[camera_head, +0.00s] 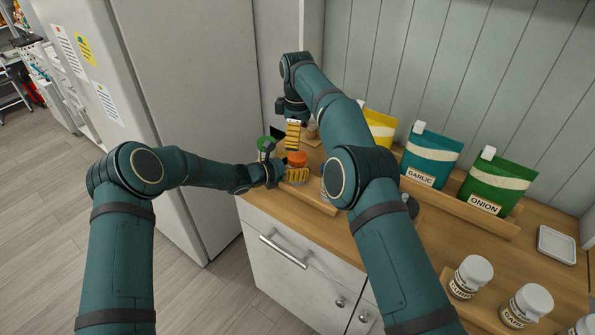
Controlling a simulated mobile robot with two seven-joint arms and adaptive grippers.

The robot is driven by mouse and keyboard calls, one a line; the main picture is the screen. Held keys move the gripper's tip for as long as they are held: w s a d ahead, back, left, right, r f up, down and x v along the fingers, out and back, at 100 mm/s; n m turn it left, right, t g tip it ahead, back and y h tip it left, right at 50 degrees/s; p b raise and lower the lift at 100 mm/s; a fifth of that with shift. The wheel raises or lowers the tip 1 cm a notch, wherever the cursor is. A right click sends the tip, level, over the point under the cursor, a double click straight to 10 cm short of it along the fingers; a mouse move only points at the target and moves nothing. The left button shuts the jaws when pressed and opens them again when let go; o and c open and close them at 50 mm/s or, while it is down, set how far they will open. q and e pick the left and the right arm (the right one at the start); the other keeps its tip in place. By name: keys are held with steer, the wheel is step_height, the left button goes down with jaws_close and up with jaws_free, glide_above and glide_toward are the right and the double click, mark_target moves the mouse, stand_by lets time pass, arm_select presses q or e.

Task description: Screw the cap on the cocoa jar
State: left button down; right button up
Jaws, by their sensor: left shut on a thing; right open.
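My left gripper (294,175) reaches in low from the left, its yellow-striped finger around a jar at the left end of the counter. The gripper is shut on this jar, whose body is mostly hidden and whose label I cannot read. An orange cap (298,158) shows at the top of the jar; I cannot tell how it is seated. My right gripper (293,138) is open and points down just behind and above the orange cap, apart from it as far as I can see. I cannot confirm which jar is the cocoa jar.
Garlic (429,158) and onion (498,187) pouches stand in a wooden rack at the back. White-capped jars (470,276) stand front right. A white dish (557,244) lies at right. The refrigerator (190,90) borders the counter's left.

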mark_target(297, 156)
step_height(297, 156, down, 8)
steer(key=shift+r, duration=0.25)
steer(key=c, duration=1.3)
steer(key=m, duration=1.3)
steer(key=shift+d+f, duration=0.1)
steer(key=o, duration=1.3)
steer(key=shift+c, duration=0.2)
